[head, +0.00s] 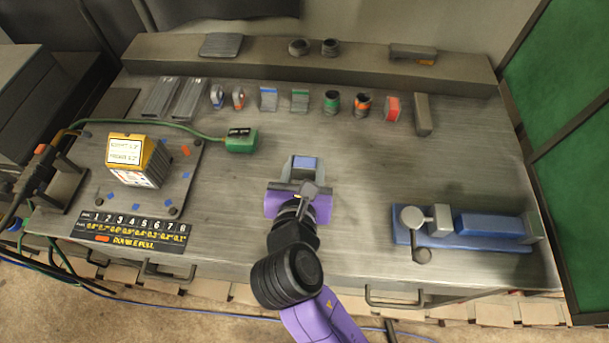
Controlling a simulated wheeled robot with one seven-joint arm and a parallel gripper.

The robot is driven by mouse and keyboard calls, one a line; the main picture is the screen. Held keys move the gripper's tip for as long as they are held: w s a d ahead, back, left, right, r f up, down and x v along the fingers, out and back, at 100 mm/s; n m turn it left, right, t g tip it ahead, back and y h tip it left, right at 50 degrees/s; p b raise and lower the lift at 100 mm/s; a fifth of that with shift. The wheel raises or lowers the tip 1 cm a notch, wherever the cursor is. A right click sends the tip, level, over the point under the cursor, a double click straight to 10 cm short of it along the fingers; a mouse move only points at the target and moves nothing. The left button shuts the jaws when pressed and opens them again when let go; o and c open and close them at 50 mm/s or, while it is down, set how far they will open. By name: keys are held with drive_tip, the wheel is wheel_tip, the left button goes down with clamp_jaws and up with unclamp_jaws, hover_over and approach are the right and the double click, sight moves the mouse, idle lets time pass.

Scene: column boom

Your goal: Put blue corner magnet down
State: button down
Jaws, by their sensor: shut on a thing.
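My gripper (305,182) is over the middle of the metal table (360,160), toward the front. It is shut on a small grey piece with a blue face, which I take as the blue corner magnet (305,163). The magnet shows just beyond the purple gripper body, and its near part is hidden by the gripper. I cannot tell whether its underside touches the table. A similar grey and blue piece (268,98) stands in the row of small parts behind.
The row behind also holds a green-banded piece (300,100), round pots (362,104) and a red block (392,108). A blue vise (490,227) is at right. A yellow-topped box (138,160) and green connector (241,140) are at left. Table around my gripper is clear.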

drive_tip(key=shift+f, duration=1.9)
drive_tip(key=shift+f, duration=0.15)
drive_tip(key=c, duration=0.8)
unclamp_jaws()
drive_tip(key=shift+o, duration=0.2)
drive_tip(key=v, duration=1.2)
drive_tip(key=shift+r, duration=0.2)
